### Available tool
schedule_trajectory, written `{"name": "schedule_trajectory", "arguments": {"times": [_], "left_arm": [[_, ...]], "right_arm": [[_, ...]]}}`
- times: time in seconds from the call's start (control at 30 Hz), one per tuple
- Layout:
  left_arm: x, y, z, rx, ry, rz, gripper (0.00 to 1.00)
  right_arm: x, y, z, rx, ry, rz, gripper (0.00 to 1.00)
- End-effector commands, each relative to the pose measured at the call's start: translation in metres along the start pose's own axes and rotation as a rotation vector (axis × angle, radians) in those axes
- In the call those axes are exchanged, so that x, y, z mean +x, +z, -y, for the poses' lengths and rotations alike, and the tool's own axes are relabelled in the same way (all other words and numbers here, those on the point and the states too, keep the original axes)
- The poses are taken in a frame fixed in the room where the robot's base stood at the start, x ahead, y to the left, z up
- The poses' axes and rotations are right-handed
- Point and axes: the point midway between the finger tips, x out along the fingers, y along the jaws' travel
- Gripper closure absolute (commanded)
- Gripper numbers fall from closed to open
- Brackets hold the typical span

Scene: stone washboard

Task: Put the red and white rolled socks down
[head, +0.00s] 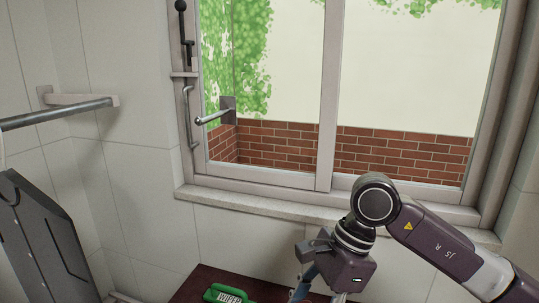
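No red and white rolled socks show in the head view. My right arm comes in from the right, and my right gripper (322,291) points down at the bottom edge, over or in front of a dark red surface (199,284). Its fingertips are cut off by the frame edge, so I cannot tell whether it is open or holds anything. A blue-grey piece shows beside it; I cannot tell if it is a finger or another object. My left gripper is out of view.
A green wipes pack (229,294) lies on the dark red surface, left of my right gripper. A window (330,100) with a stone sill (262,205) is behind. A metal rail (62,112) and a dark grey panel (45,240) are at the left.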

Motion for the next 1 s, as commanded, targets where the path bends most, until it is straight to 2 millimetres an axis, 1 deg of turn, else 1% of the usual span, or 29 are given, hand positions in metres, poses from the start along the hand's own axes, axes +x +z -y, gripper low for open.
{"name": "schedule_trajectory", "arguments": {"times": [0.03, 0.1, 0.27, 0.4, 0.6, 0.7, 0.8, 1.0], "left_arm": [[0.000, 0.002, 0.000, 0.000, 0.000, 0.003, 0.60], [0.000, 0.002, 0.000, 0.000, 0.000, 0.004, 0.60], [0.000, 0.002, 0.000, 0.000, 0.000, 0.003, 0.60], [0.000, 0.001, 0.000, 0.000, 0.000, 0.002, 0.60], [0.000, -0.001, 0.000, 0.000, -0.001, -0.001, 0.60], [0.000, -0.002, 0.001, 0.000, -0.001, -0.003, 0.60], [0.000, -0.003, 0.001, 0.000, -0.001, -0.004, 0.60], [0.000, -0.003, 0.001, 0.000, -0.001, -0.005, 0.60]], "right_arm": [[0.003, -0.010, -0.006, -0.063, 0.031, -0.002, 0.74], [0.006, -0.022, -0.014, -0.168, 0.073, -0.001, 0.74], [0.013, -0.049, -0.035, -0.421, 0.180, -0.001, 0.74], [0.017, -0.072, -0.057, -0.657, 0.278, -0.002, 0.74], [0.021, -0.101, -0.087, -0.972, 0.407, -0.003, 0.74], [0.022, -0.111, -0.099, -1.086, 0.452, -0.003, 0.74], [0.022, -0.118, -0.106, -1.161, 0.482, -0.003, 0.74], [0.021, -0.121, -0.110, -1.211, 0.502, -0.006, 0.74]]}}
